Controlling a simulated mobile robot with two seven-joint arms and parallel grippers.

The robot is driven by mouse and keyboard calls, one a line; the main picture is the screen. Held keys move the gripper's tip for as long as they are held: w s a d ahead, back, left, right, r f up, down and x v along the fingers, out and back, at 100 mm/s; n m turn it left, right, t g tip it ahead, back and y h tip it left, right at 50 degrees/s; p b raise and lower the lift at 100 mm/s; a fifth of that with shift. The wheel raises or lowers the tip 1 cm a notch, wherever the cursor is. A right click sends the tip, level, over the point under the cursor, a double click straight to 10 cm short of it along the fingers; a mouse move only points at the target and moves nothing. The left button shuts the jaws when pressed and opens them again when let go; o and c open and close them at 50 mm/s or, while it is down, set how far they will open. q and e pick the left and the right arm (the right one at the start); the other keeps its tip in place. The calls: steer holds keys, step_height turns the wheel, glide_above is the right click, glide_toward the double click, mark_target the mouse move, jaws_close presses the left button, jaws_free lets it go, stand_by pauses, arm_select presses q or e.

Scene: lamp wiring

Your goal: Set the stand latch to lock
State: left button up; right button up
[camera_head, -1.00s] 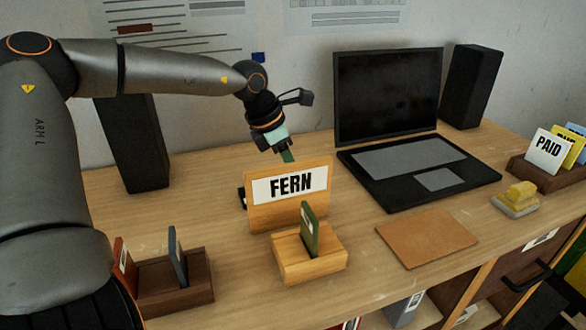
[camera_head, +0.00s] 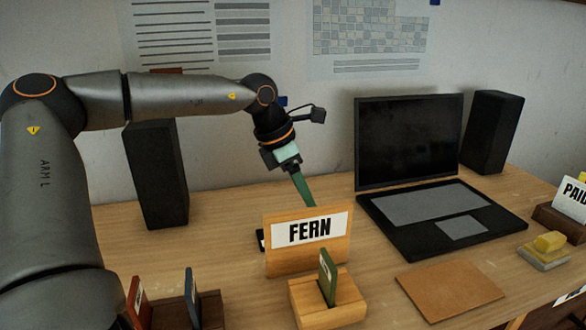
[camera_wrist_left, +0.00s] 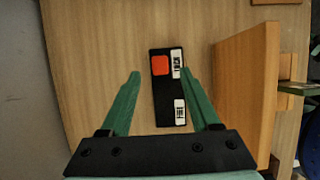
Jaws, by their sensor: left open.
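The stand is a wooden board with a FERN sign (camera_head: 310,230); its edge also shows in the left wrist view (camera_wrist_left: 247,90). Behind it lies the latch, a black plate (camera_wrist_left: 165,100) with a red-orange slider (camera_wrist_left: 160,65) and two white labels. The slider sits at the plate's upper end, beside the label that appears to read LOCK; the FREE label is at the lower end. In the head view, only an edge of the latch (camera_head: 260,240) shows past the board. My left gripper (camera_head: 310,203) is open and empty above the latch, its green fingers either side of the slider in the wrist view.
A wooden block (camera_head: 325,305) holding a green card stands before the board. A dark card holder (camera_head: 210,310) is at front left. The laptop (camera_head: 440,215), a tan mat (camera_head: 450,290) and a yellow-topped block (camera_head: 548,243) lie to the right. Speakers stand behind.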

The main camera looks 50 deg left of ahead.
arm_select(q)
steer(key=v, duration=0.6)
steer(key=shift+r, duration=0.3)
steer(key=shift+s, duration=0.15)
